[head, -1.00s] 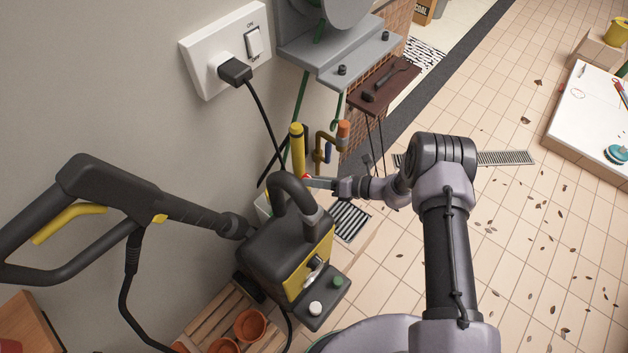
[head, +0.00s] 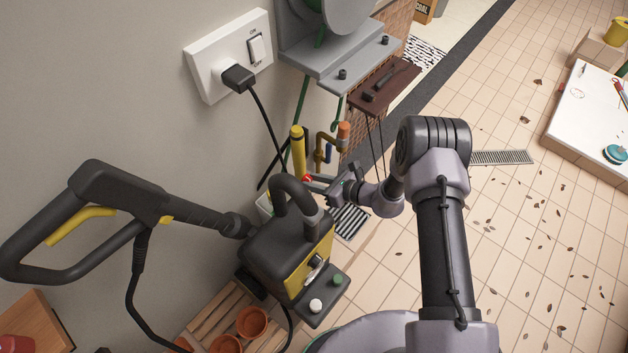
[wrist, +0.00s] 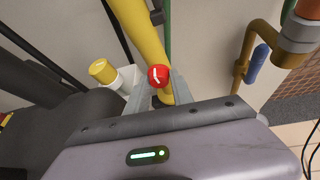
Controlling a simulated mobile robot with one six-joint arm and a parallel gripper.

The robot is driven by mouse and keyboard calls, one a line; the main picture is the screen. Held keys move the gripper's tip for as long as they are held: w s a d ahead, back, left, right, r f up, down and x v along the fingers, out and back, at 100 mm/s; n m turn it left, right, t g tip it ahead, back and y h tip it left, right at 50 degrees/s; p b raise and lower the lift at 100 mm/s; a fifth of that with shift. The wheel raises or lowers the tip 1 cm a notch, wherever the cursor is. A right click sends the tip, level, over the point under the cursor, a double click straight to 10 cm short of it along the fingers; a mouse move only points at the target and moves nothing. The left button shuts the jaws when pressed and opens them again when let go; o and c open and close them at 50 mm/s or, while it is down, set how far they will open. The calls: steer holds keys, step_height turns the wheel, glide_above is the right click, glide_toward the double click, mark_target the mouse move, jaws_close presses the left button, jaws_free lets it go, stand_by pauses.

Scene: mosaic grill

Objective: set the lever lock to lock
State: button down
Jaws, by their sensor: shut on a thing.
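A small round red knob (wrist: 158,76) with a white mark sits on a yellow upright part (wrist: 143,30) in the wrist view. It looks like the lever lock, but I can read no label on it. In the head view the red knob (head: 307,178) shows small at the foot of the yellow upright (head: 298,150). My gripper (wrist: 156,94) reaches it from the near side, its fingers on either side of the knob and shut on it. My gripper also shows in the head view (head: 314,182). The fingertips' exact contact is partly hidden.
The black and yellow pressure washer (head: 290,250) stands close to the left of my gripper, its hose looping up. A copper pipe with a blue handle (wrist: 258,62) is to the right. A wall socket (head: 230,60) is above left.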

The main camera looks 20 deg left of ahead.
steer(key=shift+n, duration=0.3)
stand_by(0.4)
steer(key=c, duration=1.1)
jaws_free()
steer(key=p+v, duration=0.4)
steer(key=v, duration=1.3)
steer(key=shift+s+r+p, duration=0.15)
steer(key=shift+s+p, duration=0.1)
steer(key=shift+p, duration=0.05)
steer(key=shift+d, duration=0.1)
